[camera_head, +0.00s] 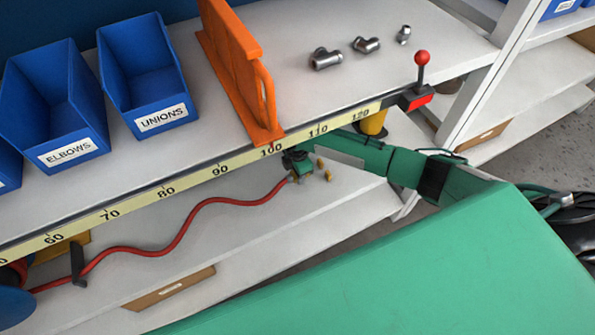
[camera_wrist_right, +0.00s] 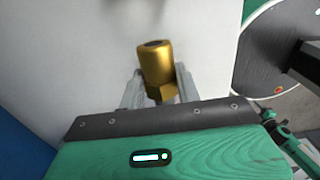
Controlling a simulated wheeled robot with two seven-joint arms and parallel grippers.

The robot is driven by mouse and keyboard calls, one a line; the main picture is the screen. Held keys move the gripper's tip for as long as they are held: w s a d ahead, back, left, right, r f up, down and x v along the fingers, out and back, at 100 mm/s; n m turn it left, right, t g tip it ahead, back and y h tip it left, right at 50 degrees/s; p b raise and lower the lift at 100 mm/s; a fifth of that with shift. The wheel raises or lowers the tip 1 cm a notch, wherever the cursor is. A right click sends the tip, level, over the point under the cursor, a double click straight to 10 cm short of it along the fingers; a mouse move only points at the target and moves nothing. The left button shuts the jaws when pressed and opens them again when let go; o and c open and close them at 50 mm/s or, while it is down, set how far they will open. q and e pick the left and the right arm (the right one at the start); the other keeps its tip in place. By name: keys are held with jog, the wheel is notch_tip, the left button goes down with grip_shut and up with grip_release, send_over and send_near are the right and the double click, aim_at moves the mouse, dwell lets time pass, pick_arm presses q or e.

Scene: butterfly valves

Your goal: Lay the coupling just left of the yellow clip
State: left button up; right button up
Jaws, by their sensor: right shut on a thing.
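The coupling (camera_wrist_right: 157,65) is a brass cylinder with a hex end and a dark bore. In the right wrist view my right gripper (camera_wrist_right: 158,88) is shut on it, with one grey finger on each side. It stands out over a white surface. In the head view my right arm comes in from the right below the ruler edge; its fingers are hard to make out there. A yellow piece (camera_head: 373,122) shows behind that arm, and another yellow piece (camera_head: 62,247) lies at lower left. I cannot tell whether either is the clip. My left gripper is not in view.
The upper shelf holds blue ELBOWS (camera_head: 50,105) and UNIONS (camera_head: 143,70) bins, an orange divider (camera_head: 240,75) and metal fittings (camera_head: 325,59). A yellow ruler (camera_head: 195,179) runs along its edge, with a red-knobbed lever (camera_head: 421,75). A red hose (camera_head: 190,222) crosses the lower shelf to a green block (camera_head: 298,163).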

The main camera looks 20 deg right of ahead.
jog(key=shift+f+b, duration=0.75)
jog(key=shift+f, duration=0.65)
jog(key=o, duration=1.1)
